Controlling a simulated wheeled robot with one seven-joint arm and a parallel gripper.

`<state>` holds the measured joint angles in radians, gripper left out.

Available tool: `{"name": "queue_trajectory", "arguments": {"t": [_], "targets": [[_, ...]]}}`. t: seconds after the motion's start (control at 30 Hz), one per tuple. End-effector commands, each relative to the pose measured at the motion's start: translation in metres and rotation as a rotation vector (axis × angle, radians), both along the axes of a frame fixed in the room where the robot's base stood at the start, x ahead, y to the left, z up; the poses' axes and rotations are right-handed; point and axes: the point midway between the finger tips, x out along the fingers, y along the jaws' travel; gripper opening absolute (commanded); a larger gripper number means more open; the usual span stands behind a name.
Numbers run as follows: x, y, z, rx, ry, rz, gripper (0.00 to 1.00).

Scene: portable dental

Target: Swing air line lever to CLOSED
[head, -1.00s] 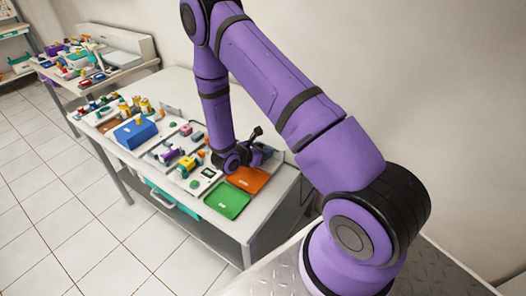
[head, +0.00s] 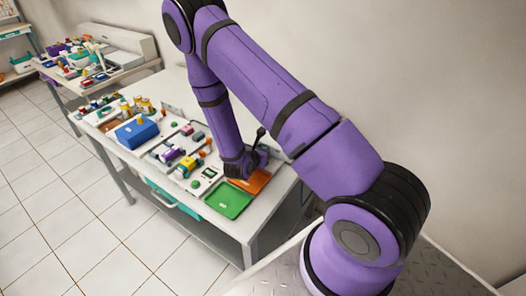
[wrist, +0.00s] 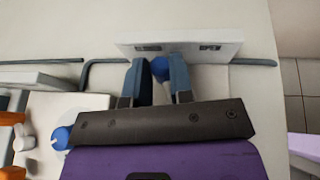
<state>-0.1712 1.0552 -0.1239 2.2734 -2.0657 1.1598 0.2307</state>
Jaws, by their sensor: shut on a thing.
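The air line lever (wrist: 160,68) shows in the wrist view as a blue piece between my fingers, in front of a white plate (wrist: 218,38) with two dark labels too small to read. A grey air line (wrist: 100,66) runs out to both sides of it. My gripper (wrist: 160,80) is shut on the blue lever, one finger on each side. Most of the lever is hidden by the fingers and the gripper body. In the head view my wrist is low over the right end of the bench, and fingers and lever cannot be made out.
An orange tray (head: 252,181) and a green tray (head: 229,200) lie close to my wrist on the white bench. A blue box (head: 136,133) and several small fittings stand farther left. In the wrist view a second blue knob (wrist: 61,138) sits at lower left.

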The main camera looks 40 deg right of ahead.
Motion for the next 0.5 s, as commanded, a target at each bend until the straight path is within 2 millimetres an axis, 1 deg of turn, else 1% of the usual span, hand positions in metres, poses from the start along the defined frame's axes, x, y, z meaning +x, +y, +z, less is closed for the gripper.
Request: {"name": "queue_trajectory", "arguments": {"t": [0.2, 0.5], "targets": [[0.0004, 0.0024, -0.0006, 0.000, 0.003, 0.122, 0.00], [0.0017, 0.0044, -0.0007, 0.001, 0.002, 0.202, 0.00]]}}
